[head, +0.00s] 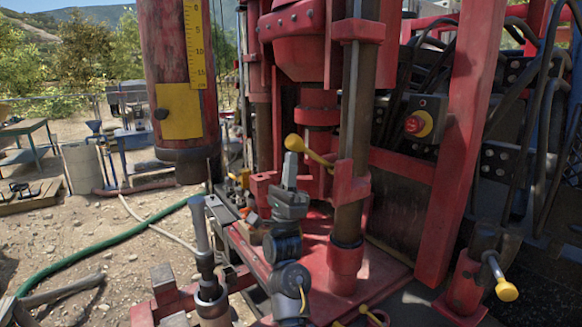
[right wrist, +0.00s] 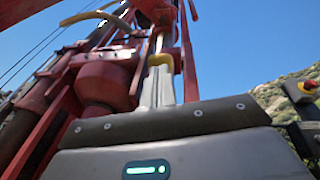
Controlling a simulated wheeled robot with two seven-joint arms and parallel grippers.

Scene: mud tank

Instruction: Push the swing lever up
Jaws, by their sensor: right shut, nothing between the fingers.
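A lever with a yellow arm and rounded yellow knob (head: 295,143) sticks out to the left from the red rig column. Its yellow end also shows in the right wrist view (right wrist: 160,61), just beyond my fingertips. My right gripper (head: 290,160) is shut and empty, pointing upward, with its fingertips just below the knob. They overlap the knob's underside in the picture; I cannot tell whether they touch. In the right wrist view the closed fingers (right wrist: 158,86) stand side by side. A second yellow-knobbed lever (head: 506,291) is at the lower right. My left gripper is not in view.
A vertical steel column (head: 351,120) stands right of my gripper, above a red deck (head: 330,270). A large red cylinder (head: 172,80) hangs to the upper left. A red emergency button (head: 414,124) and hoses are at the right. A green hose (head: 110,242) crosses the ground.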

